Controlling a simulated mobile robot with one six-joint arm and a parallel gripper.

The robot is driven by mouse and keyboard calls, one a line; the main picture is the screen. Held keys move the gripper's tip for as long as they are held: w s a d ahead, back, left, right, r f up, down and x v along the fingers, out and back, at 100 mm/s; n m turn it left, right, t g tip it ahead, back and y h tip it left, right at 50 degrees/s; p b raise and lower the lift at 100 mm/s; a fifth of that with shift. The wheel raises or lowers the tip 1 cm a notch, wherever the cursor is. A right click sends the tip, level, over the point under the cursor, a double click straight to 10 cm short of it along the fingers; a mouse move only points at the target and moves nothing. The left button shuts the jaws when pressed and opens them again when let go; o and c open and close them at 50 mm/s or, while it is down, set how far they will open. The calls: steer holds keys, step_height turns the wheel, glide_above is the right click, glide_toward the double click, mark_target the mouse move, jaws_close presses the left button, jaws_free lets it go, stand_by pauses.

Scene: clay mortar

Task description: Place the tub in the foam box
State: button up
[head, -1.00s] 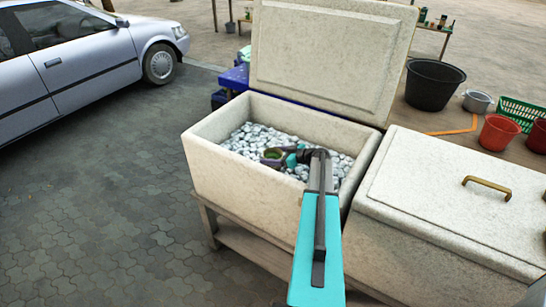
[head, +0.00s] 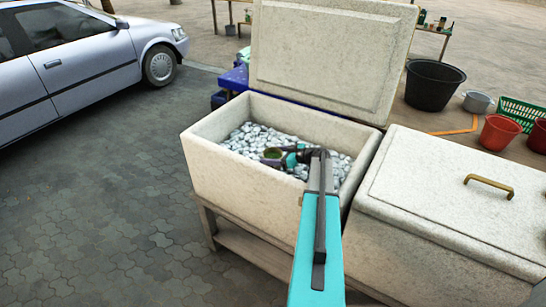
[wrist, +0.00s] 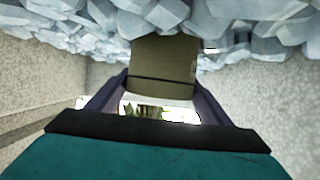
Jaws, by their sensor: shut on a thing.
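The foam box (head: 232,165) is pale and speckled, with its lid (head: 322,62) raised at the back and a bed of ice chunks (head: 250,138) inside. My gripper (head: 286,157) is inside the open box, low over the ice. It is shut on the tub (head: 272,153), a small olive round container with a greenish top. In the wrist view the tub (wrist: 163,68) is between my two dark fingers, and its far end meets the ice in the picture. Whether it rests on the ice, I cannot tell. The fingers partly hide the tub in the head view.
A second box with a closed lid (head: 455,205) and brass handle stands close on the right. A black bucket (head: 433,85), red buckets (head: 497,133) and a green basket (head: 521,113) are behind it. A silver car (head: 90,60) stands at the left on open paving.

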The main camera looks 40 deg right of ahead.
steer(key=o, duration=1.4)
steer(key=shift+s+a+f, duration=0.15)
steer(key=shift+f, duration=0.45)
steer(key=shift+r+p, duration=0.45)
steer(key=shift+p, duration=0.45)
steer(key=shift+r+p, duration=0.3)
steer(key=shift+p, duration=0.15)
steer(key=shift+b+v, duration=1.65)
steer(key=shift+v, duration=2.1)
steer(key=shift+r, duration=0.15)
